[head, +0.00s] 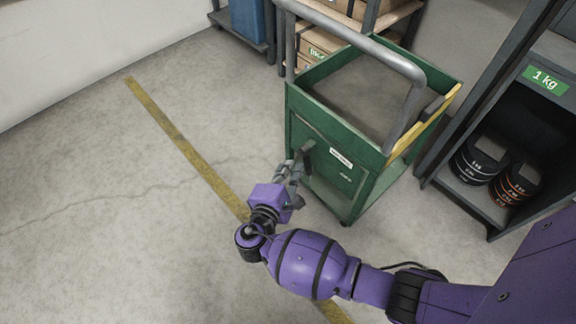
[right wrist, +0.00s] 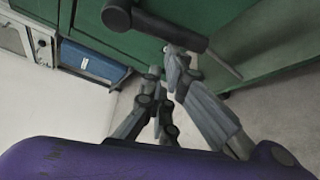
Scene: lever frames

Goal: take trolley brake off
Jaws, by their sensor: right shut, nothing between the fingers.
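The green trolley (head: 335,165) stands right of centre in the head view, with a grey tube handle (head: 385,58). A dark lever (right wrist: 165,28) sits on its green side panel, at the top of the right wrist view; it also shows in the head view (head: 308,149). A white label and smaller pale marking are right of the lever, too small to read surely. My right gripper (head: 294,170) is shut and empty at the panel. Its fingertips are close by the lever's free end in the right wrist view; I cannot tell whether they touch. My left gripper is not in view.
A dark shelf (head: 455,190) with a "1 kg" sign and banded black containers (head: 480,160) stands close right of the trolley. A rack with boxes and a blue bin (head: 247,20) is behind. The floor at left is clear, with a yellow line (head: 180,140).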

